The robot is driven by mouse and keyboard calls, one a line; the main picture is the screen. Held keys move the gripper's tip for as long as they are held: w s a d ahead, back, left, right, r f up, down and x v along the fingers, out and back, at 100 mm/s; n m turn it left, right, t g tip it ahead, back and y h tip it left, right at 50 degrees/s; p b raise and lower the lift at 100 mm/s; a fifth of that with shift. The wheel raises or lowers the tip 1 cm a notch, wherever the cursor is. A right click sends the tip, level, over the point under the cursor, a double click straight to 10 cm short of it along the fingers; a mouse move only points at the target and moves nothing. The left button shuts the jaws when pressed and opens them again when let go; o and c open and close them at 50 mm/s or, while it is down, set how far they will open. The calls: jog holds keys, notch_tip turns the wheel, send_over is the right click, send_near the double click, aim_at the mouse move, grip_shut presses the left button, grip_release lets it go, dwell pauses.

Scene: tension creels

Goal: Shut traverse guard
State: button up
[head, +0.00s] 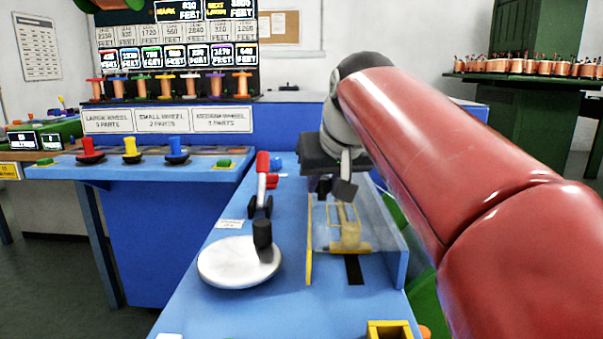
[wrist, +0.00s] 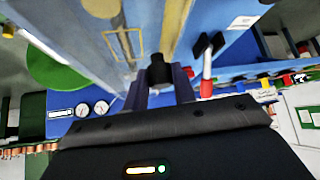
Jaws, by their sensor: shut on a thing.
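The traverse guard (head: 385,235) looks like a clear panel with yellow edging on the blue bench, over a yellow block (head: 350,238). Clear panel and yellow edging also show at the top of the wrist view (wrist: 175,25). My gripper (head: 338,188) is at the guard's far end, pointing down. In the wrist view, my gripper's fingers (wrist: 160,82) are closed around a black knob (wrist: 159,70), which appears to be the guard's handle. My wrist and the clear panel partly hide how the knob joins the guard.
A red-handled lever (head: 263,180) stands left of the guard. A white disc with a black crank knob (head: 238,264) lies nearer on the bench (head: 200,310). A yellow box (head: 390,329) sits at the near edge. Behind is a blue console with coloured knobs (head: 131,150).

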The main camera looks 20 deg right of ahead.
jog(key=shift+f, duration=0.1)
jog(key=o, duration=1)
jog(key=v, duration=0.7)
jog(key=shift+s+a+r+p, duration=0.15)
jog(key=shift+s+r+p, duration=0.05)
jog(key=shift+r+p, duration=0.15)
jog(key=shift+s, duration=0.15)
